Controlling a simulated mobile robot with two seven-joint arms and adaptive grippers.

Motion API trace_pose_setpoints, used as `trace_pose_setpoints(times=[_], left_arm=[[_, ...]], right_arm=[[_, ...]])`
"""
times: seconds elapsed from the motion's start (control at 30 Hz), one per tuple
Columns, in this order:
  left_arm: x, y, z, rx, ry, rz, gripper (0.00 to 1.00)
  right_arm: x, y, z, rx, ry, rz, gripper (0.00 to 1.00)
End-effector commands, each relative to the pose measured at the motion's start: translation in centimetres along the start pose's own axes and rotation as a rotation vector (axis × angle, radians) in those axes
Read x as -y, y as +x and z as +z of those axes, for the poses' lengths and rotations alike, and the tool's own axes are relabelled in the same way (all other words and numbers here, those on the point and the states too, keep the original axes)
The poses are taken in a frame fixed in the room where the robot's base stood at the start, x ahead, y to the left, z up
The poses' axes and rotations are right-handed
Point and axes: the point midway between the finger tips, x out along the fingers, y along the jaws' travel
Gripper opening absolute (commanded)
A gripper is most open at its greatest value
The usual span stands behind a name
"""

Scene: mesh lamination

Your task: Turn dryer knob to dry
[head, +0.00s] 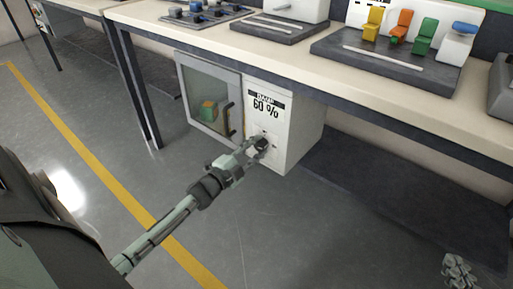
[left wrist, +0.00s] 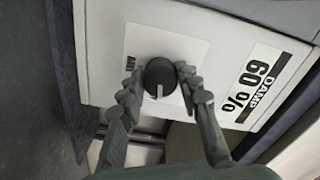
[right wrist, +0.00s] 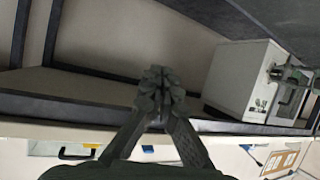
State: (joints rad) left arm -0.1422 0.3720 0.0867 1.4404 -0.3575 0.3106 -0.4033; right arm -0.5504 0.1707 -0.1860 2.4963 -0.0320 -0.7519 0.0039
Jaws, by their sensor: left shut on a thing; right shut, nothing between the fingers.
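The dryer (head: 287,130) is a white box under the bench, with a glass door (head: 207,98) at its left and a label reading DAMP 60 % (head: 266,103). Its black round knob (left wrist: 159,77) shows in the left wrist view, on a pale plate, with a white mark pointing to the picture's bottom. My left gripper (left wrist: 157,80) is shut on the knob, one finger on each side; in the head view the gripper (head: 262,146) hides most of it. My right gripper (right wrist: 158,90) is shut and empty, away from the dryer, at the lower right of the head view (head: 459,270).
The bench top (head: 240,40) above carries grey trays with coloured parts (head: 403,25). A bench leg (head: 135,90) stands left of the dryer. The floor in front is clear, with a yellow line (head: 90,165).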

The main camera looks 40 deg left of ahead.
Motion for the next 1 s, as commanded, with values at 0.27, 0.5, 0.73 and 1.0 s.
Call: trace_pose_setpoints(times=[0.27, 0.5, 0.73, 1.0], left_arm=[[-0.1, 0.0, 0.0, 0.0, 0.15, 0.0, 0.04], [-0.1, 0.0, 0.0, 0.0, 0.21, 0.001, 0.04], [0.0, 0.0, 0.0, 0.0, 0.221, 0.001, 0.04], [0.0, 0.0, 0.0, 0.0, 0.22, 0.001, 0.37]], right_arm=[[0.3, 0.1, -0.7, -0.036, 0.003, -0.007, 0.0], [0.6, 0.0, -1.2, -0.057, 0.006, -0.012, 0.0], [0.7, 0.0, -1.3, -0.064, 0.007, -0.016, 0.0], [0.7, 0.0, -1.4, -0.065, 0.007, -0.016, 0.0]])
